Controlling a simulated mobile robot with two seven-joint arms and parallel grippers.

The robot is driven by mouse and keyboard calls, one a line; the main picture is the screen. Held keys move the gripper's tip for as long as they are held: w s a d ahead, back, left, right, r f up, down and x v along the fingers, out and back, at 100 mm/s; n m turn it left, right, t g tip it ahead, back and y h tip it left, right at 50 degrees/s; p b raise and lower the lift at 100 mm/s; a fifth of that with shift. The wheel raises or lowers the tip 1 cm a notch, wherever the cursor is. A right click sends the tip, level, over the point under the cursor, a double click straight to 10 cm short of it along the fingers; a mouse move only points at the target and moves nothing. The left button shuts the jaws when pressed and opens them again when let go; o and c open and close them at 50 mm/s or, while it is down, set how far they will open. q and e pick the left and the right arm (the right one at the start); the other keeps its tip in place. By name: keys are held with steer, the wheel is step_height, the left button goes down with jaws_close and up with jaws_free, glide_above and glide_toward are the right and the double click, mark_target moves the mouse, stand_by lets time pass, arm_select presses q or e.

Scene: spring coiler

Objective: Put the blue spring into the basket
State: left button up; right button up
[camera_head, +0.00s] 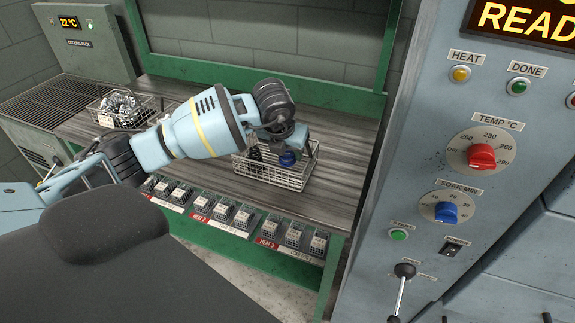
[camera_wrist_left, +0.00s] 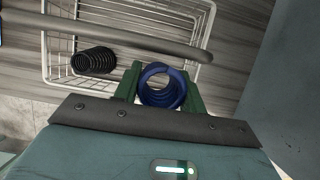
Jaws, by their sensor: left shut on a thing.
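The blue spring (camera_wrist_left: 162,88) is between the green fingers of my left gripper (camera_wrist_left: 160,92), which is shut on it. In the head view the blue spring (camera_head: 287,159) shows just under my left gripper (camera_head: 288,150), over the right part of the wire basket (camera_head: 270,178). In the left wrist view the basket (camera_wrist_left: 60,78) lies beyond the gripper, with a black spring (camera_wrist_left: 95,61) inside it. I cannot tell whether the blue spring touches the basket. My right gripper is not in view.
Another wire basket (camera_head: 152,106) holding metal springs stands at the left, near the cooling rack (camera_head: 88,45). Small labelled boxes (camera_head: 243,215) line the bench's front shelf. A control panel (camera_head: 480,130) rises at the right. The bench top right of the basket is clear.

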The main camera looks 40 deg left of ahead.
mark_target(288, 167)
arm_select(q)
steer(key=shift+f, duration=0.15)
step_height(288, 167, down, 4)
steer(key=shift+r, duration=0.15)
steer(key=shift+f, duration=0.55)
steer(key=shift+f, duration=0.1)
steer(key=shift+f, duration=0.25)
steer(key=o, duration=1.1)
steer(key=shift+r, duration=0.15)
